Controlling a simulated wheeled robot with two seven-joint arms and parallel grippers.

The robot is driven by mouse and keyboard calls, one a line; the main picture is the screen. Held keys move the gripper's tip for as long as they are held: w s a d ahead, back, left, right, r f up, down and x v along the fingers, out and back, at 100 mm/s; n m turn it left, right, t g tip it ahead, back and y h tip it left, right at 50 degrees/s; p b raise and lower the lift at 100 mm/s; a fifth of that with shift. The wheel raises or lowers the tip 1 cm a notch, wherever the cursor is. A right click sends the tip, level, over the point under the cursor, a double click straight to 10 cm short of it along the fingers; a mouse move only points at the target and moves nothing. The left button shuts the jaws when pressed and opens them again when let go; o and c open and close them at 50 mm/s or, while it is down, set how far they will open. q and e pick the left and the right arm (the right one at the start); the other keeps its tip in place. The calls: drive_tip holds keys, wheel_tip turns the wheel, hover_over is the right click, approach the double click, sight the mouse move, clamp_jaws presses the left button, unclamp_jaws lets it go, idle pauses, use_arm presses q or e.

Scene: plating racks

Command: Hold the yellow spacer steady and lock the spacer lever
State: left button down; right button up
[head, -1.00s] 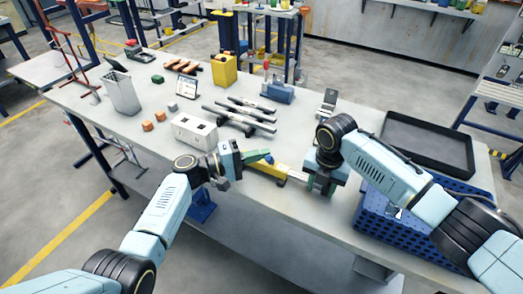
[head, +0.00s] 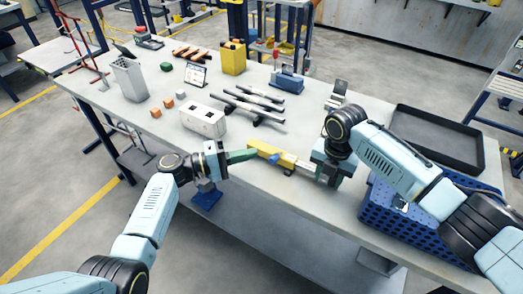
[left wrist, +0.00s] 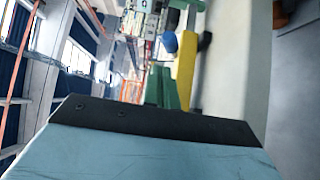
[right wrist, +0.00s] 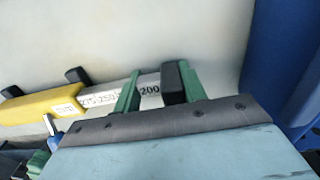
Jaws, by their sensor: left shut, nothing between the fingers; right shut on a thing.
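The yellow spacer (head: 264,149) lies along the table's front edge, its marked metal bar (head: 303,167) extending right. Its blue lever (head: 276,158) is on the near side; whether it is locked I cannot tell. My right gripper (head: 325,175) is shut on the bar; the right wrist view shows its green fingers (right wrist: 152,88) around the bar by the "200" mark, left of which the yellow body (right wrist: 42,106) shows. My left gripper (head: 254,154) is shut and empty beside the yellow body's left part. The left wrist view shows its fingers (left wrist: 160,90), the spacer (left wrist: 186,68) and the lever (left wrist: 169,42).
A white box (head: 203,120) and dark bars on stands (head: 247,105) are behind the spacer. A blue perforated crate (head: 375,215) and a black tray (head: 437,138) are at right. The tabletop between the bars and the spacer is clear.

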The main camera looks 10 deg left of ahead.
use_arm(q)
drive_tip(key=v, duration=0.7)
